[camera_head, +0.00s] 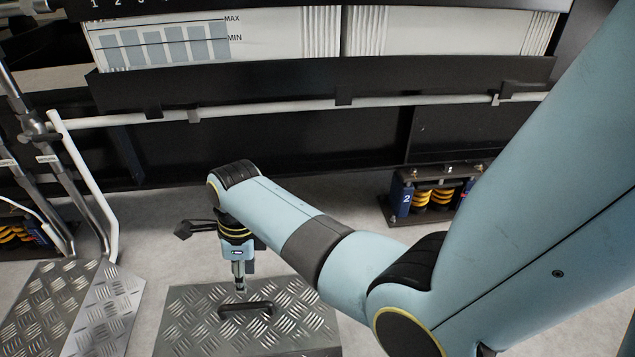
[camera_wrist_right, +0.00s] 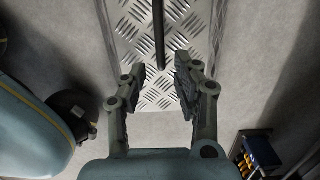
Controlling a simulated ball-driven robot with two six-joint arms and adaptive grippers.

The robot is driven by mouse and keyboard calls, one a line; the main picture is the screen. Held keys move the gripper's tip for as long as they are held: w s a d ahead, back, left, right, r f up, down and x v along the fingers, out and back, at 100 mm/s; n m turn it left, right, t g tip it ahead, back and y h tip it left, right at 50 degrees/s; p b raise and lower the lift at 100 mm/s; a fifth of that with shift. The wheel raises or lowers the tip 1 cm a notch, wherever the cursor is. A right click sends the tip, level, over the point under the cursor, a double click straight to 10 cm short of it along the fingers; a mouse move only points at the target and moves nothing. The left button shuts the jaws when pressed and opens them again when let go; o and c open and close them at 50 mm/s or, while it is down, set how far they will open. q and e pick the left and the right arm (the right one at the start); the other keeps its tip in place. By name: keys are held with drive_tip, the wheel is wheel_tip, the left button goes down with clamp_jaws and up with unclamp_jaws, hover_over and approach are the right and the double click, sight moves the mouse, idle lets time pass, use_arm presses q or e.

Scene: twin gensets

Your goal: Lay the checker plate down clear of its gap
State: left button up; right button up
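The checker plate (camera_head: 300,335) is silver diamond-tread metal with a black bar handle (camera_head: 247,308) on top. It lies on the floor at the bottom middle of the head view. My right gripper (camera_head: 240,286) points down just above the handle. In the right wrist view my right gripper (camera_wrist_right: 158,72) is open, its two fingers apart. The handle (camera_wrist_right: 159,35) runs up from between the fingertips, with the plate (camera_wrist_right: 140,14) beneath; neither finger visibly grips it. My left gripper does not show. I cannot tell whether the plate covers its gap.
More tread plates (camera_head: 40,310) lie at the left beside grey pipes (camera_head: 85,190). A black frame with a pale rail (camera_head: 270,107) runs across behind. A spring mount (camera_head: 432,194) marked 2 stands at its foot.

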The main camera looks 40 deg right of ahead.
drive_tip(key=s+d+f+n+t+h, duration=0.1)
drive_tip(key=s+d+n+t, duration=0.15)
drive_tip(key=s+n, duration=0.3)
drive_tip(key=s+d+f+n+t, duration=0.1)
drive_tip(key=s+d+n, duration=0.35)
drive_tip(key=s, duration=0.25)
drive_tip(key=s+d+r+n+t, duration=0.1)
drive_tip(key=s+r+n+t, duration=0.3)
drive_tip(key=s+r+n, duration=0.7)
wheel_tip(320, 180, up, 2)
drive_tip(key=n, duration=0.5)
drive_tip(key=shift+s+d, duration=0.2)
drive_tip(key=shift+s, duration=0.2)
